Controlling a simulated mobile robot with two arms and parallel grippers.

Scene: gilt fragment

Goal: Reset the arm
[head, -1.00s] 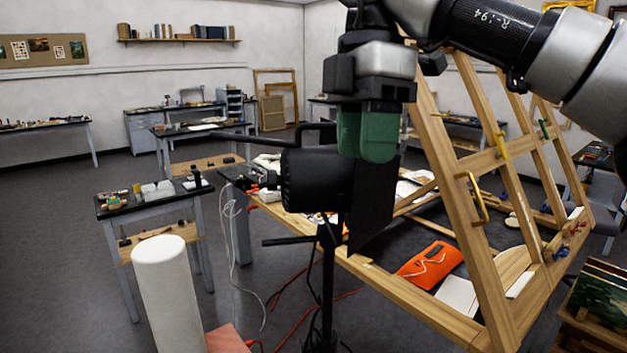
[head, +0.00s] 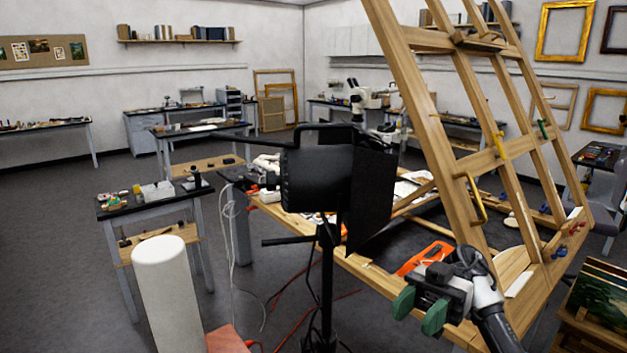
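My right arm (head: 495,325) comes in from the bottom right in the head view. Its gripper (head: 419,309) has two green finger pads held apart with nothing between them. It appears in front of the near edge of the wooden worktable and below the slanted easel frame. It covers part of an orange item (head: 420,258) on the table. Whether it touches the table cannot be told. My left arm and gripper are not in view.
A large slanted wooden easel frame (head: 482,150) stands on the worktable at right. A black studio lamp (head: 318,180) on a stand is at centre, with red cables on the floor. A small side table (head: 150,205) is at left. Open floor (head: 60,260) lies left.

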